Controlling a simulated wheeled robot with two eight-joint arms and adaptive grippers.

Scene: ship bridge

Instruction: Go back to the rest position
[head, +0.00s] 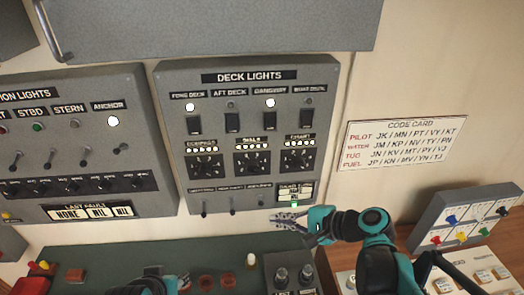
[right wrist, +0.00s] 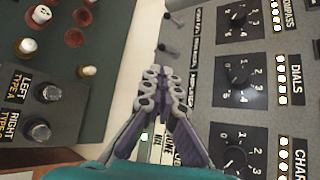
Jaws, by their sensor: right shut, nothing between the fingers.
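My right gripper (head: 280,219) is shut and empty in front of the lower right corner of the deck lights panel (head: 340,130), by the small label display with a green light. In the right wrist view my right gripper (right wrist: 151,78) has its fingers together, with the panel's small lower toggles just beyond the tips. It partly hides the display (right wrist: 160,150).
The lights panel with the anchor switch (head: 75,140) is at the left. A code card (head: 402,143) hangs on the wall at right. A sloped box with coloured knobs (head: 465,228) stands at the right. Below, a green console (head: 215,258) carries knobs and buttons.

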